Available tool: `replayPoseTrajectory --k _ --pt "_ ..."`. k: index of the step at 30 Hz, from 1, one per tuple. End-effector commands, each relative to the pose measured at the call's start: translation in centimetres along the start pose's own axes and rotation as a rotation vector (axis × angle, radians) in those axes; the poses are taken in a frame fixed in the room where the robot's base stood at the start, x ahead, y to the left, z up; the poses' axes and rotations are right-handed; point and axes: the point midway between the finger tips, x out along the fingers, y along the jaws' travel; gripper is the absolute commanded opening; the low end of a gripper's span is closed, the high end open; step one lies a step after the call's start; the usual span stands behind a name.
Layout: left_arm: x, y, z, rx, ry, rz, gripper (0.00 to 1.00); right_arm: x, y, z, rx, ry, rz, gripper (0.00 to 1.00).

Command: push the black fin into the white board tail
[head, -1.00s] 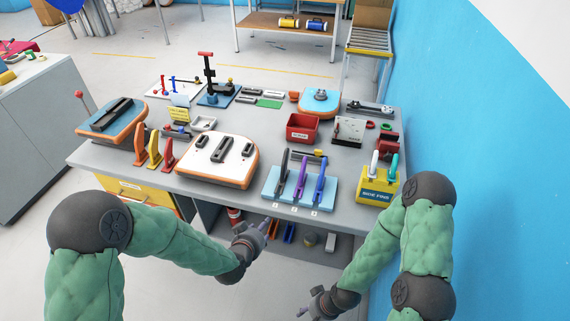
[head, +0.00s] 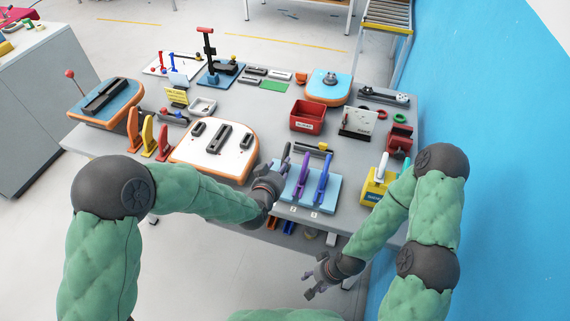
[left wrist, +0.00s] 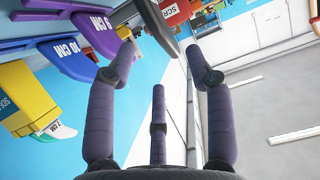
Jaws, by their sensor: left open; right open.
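The white board tail (head: 236,166) lies on the workbench, with an orange rim and dark slotted boxes on top. The black fin (head: 286,153) stands at the left of a light-blue rack, mostly hidden by my left gripper. My left gripper (head: 281,171) is open beside it. In the left wrist view, the dark fin (left wrist: 158,28) reaches between the spread fingertips; whether they touch it is unclear. My right gripper (head: 318,280) is open and empty, in front of the bench's front edge.
Purple (head: 302,176) and blue (head: 322,178) fins stand in the rack (head: 330,201), close to my left gripper. A yellow fin box (head: 377,189) is to the right. Red, yellow and orange fins (head: 148,137) stand left of the white board. A red bin (head: 307,117) stands behind.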

Motion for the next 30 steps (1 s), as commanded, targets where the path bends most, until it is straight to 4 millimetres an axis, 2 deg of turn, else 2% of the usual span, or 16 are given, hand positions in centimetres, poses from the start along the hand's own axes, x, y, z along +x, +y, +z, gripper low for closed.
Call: replayPoseTrajectory --k 3,8,18,28,29,30 --pt "1.3 0.0 0.0 0.000 0.001 -0.001 0.53 0.3 0.1 -0.1 0.000 0.001 0.000 0.49" --pt "2.1 -0.1 0.0 0.000 0.001 -0.001 0.53 0.4 0.2 -0.1 0.000 0.001 0.000 0.49" --pt "6.3 -0.1 -0.2 -0.001 0.001 -0.001 0.53 1.5 0.6 -0.1 0.000 0.002 0.000 0.49" --pt "6.9 -0.1 -0.4 -0.001 0.001 -0.001 0.53 1.6 0.6 -0.1 0.000 0.002 0.000 0.49" --pt "6.9 -0.1 -0.4 -0.001 0.001 -0.001 0.47 1.6 0.6 -0.1 0.000 0.002 0.000 0.49" --pt "6.9 -0.1 -0.4 -0.001 0.001 0.000 0.36 1.6 0.6 -0.1 0.000 0.001 0.000 0.49"
